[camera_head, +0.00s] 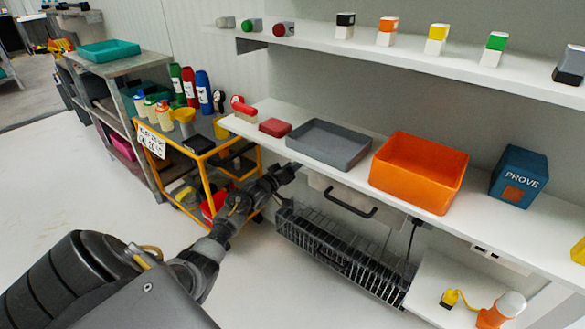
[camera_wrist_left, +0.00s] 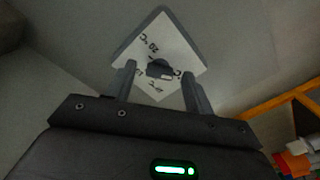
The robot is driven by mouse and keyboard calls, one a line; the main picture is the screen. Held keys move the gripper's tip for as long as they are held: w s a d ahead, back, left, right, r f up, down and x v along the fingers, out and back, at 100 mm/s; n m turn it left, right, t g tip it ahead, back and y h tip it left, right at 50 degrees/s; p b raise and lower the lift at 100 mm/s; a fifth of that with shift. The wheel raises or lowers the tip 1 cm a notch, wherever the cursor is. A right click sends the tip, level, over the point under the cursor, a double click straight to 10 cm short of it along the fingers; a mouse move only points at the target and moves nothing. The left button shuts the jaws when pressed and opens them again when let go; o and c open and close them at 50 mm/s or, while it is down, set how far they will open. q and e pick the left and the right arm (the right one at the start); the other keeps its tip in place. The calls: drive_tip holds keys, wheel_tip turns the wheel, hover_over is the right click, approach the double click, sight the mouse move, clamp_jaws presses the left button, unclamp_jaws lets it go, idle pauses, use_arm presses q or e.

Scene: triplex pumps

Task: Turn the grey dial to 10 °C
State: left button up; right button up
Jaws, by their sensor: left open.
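The grey dial (camera_wrist_left: 158,67) shows in the left wrist view, in the middle of a white, tilted square plate (camera_wrist_left: 178,45) with temperature marks. A "20 °C" mark is legible above the knob; the other marks are partly covered or hard to read. My left gripper (camera_wrist_left: 160,73) is open, with one finger on each side of the knob. I cannot tell whether the fingers touch it. In the head view my left gripper (camera_head: 291,169) reaches in under the front edge of the white shelf, and the dial is hidden there. My right gripper is not in view.
The white shelf (camera_head: 240,127) above my left gripper carries a grey tray (camera_head: 328,146), an orange bin (camera_head: 418,172) and a blue box (camera_head: 518,176). A yellow-framed cart (camera_head: 203,180) with bottles stands left of the gripper.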

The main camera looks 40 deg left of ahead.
use_arm(q)
drive_tip(key=c, duration=1)
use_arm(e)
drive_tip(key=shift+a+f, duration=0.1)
use_arm(q)
drive_tip(key=shift+m+p, duration=1.25)
drive_tip(key=shift+m, duration=8.05)
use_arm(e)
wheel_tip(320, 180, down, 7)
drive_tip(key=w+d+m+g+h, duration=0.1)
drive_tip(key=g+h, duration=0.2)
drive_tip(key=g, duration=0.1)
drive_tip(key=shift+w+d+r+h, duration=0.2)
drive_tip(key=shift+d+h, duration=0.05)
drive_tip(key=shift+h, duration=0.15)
